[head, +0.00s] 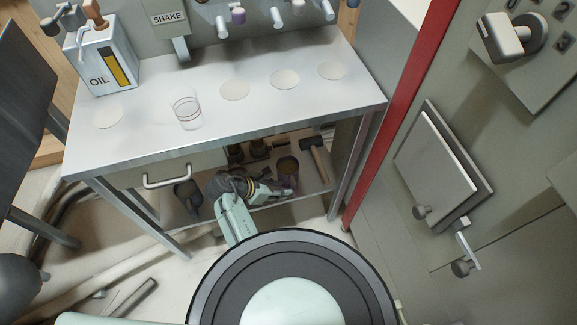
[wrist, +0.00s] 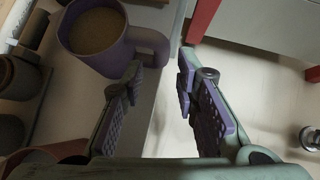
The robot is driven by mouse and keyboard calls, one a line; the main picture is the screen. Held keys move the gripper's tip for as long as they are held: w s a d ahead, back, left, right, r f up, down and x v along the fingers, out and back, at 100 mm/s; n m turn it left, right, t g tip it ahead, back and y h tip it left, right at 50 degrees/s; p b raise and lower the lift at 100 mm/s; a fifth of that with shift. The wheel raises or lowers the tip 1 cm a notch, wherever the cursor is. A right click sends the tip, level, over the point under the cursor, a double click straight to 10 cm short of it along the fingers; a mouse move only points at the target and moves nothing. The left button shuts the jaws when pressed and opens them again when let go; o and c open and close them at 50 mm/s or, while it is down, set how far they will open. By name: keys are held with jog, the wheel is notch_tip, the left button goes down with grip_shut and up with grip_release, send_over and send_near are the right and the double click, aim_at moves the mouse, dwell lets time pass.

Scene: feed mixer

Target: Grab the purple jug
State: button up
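The purple jug (wrist: 92,45) stands at the upper left of the wrist view, with brownish contents and its handle pointing right. In the head view the jug (head: 289,169) is on the lower shelf under the metal table, partly hidden by my gripper (head: 270,189). In the wrist view my gripper (wrist: 161,70) is open, with a wide gap between its purple-padded fingers. The jug's handle is just ahead of the fingertips, closer to the left finger. Nothing is held between the fingers; I cannot tell whether the left one touches the handle.
The shelf (head: 312,184) also holds a hammer (head: 314,160), a dark jug (head: 187,195) and dark containers. The tabletop (head: 215,120) above carries an oil can (head: 106,62) and a clear cup (head: 187,110). A red post (head: 405,100) and table leg stand to the right.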

aim_at(295, 191)
jog(key=shift+s+f+x, duration=0.15)
jog(key=shift+x, duration=2.1)
jog(key=shift+s+f+x, duration=0.15)
jog(key=shift+x, duration=2.1)
jog(key=shift+a, duration=0.15)
jog(key=shift+c, duration=0.2)
grip_shut()
jog(key=shift+w, duration=0.1)
